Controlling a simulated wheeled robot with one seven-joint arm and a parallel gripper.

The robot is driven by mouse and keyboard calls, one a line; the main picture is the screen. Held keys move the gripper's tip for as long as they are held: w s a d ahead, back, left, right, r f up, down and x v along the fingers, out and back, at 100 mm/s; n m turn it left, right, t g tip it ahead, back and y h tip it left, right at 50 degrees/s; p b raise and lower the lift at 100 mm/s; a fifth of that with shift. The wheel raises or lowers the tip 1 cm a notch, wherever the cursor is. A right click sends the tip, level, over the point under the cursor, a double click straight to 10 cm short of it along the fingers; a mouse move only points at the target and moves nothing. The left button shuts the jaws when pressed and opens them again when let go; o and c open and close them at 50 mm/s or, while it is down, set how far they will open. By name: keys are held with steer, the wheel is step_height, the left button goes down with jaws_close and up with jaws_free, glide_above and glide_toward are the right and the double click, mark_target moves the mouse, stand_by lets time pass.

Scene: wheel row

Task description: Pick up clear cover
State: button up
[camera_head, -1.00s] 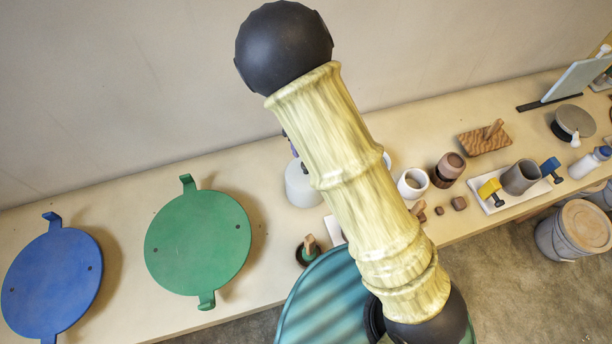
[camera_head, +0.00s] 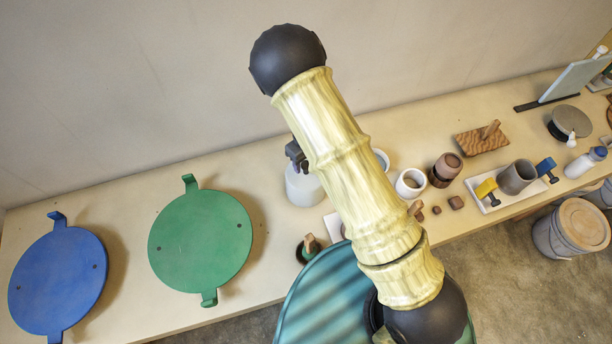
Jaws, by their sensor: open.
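I cannot pick out a clear cover for certain. A pale bluish panel (camera_head: 574,80) stands tilted on a dark base at the far right of the bench, and I cannot tell whether it is the cover. My gripper is not in view. My thick yellow arm link, with dark round joints at both ends, crosses the middle of the picture and hides part of the bench behind it.
On the bench (camera_head: 130,187) lie a blue disc (camera_head: 57,280) and a green disc (camera_head: 200,243). A whitish bottle with a dark head (camera_head: 303,186), a white cup (camera_head: 411,183), a grey cup (camera_head: 516,177) and a brown wooden block (camera_head: 478,143) stand right. A lidded bucket (camera_head: 572,228) is on the floor.

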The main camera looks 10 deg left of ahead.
mark_target(306, 177)
steer(key=shift+w+f+p, duration=0.1)
steer(key=shift+f+p, duration=0.4)
steer(key=shift+f, duration=1.3)
jaws_close()
